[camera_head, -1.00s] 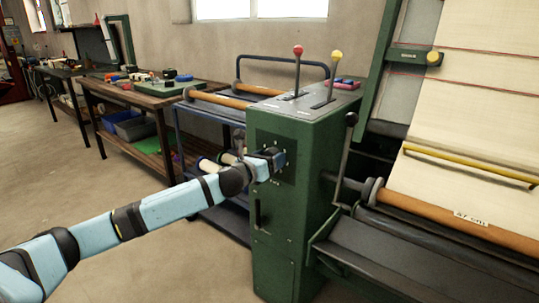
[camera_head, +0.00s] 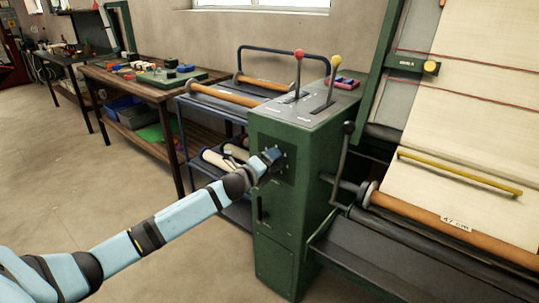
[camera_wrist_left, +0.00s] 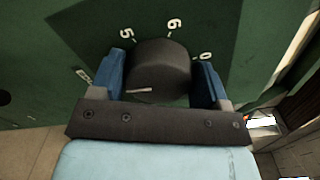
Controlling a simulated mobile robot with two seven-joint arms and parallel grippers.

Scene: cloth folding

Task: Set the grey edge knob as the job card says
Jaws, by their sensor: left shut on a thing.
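The dark grey knob (camera_wrist_left: 162,62) sits on the face of a green cabinet (camera_head: 285,232). In the left wrist view, the blue fingers of my left gripper (camera_wrist_left: 162,80) are shut on its two sides. A white pointer line on the knob lies nearly level on its left half. White marks 5, 6 and 0 show around the knob's far side, with a partly hidden marking at left. In the head view my left gripper (camera_head: 272,157) is at the cabinet's dark panel and hides the knob. My right gripper is out of view. I see no readable job card.
Two levers with red (camera_head: 299,54) and yellow (camera_head: 336,60) balls rise from the cabinet top. A crank (camera_head: 343,160) and a roller with cream cloth (camera_head: 475,120), labelled 47 cm, are at right. A blue trolley and wooden workbench (camera_head: 150,90) stand behind. Floor is clear at left.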

